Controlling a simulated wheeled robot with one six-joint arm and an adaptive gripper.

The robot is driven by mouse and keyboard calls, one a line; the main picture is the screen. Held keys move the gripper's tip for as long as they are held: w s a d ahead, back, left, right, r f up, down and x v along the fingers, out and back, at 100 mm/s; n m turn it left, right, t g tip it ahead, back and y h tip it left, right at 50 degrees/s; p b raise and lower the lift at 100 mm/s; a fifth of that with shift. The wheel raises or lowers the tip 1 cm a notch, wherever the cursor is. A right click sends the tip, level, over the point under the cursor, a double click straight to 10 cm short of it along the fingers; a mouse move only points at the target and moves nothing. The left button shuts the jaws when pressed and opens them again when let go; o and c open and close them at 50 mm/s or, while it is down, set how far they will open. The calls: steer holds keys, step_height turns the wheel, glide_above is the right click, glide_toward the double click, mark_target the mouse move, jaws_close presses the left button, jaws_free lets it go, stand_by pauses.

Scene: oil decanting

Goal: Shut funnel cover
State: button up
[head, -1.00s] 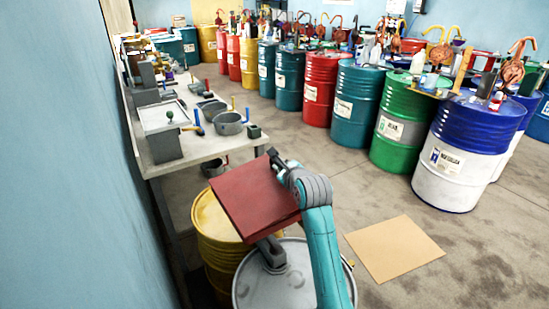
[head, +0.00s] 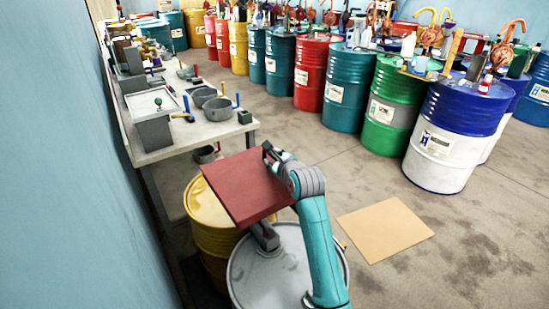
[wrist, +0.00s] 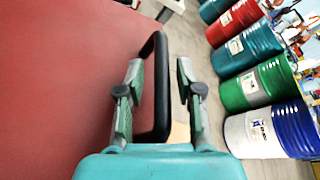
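The funnel cover (head: 243,187) is a flat dark red square panel. In the head view it is raised and tilted above a yellow drum (head: 213,240). The funnel itself cannot be made out beneath it. In the wrist view the cover (wrist: 60,80) fills the left side, and its black handle (wrist: 161,90) stands at its right edge. My gripper (wrist: 160,68) has its two green-grey fingers apart, one on each side of the handle bar, with a visible gap at the right finger. In the head view my gripper (head: 271,155) is at the cover's upper right edge.
A round grey top (head: 275,275) lies below the cover, beside my arm. A workbench (head: 205,133) with pots and tools runs along the left wall. Several coloured drums stand in a row behind. A tan sheet (head: 385,229) lies on otherwise clear floor to the right.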

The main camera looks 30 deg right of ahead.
steer(key=shift+r, duration=0.1)
steer(key=v, duration=1.2)
steer(key=shift+s, duration=0.15)
stand_by(0.4)
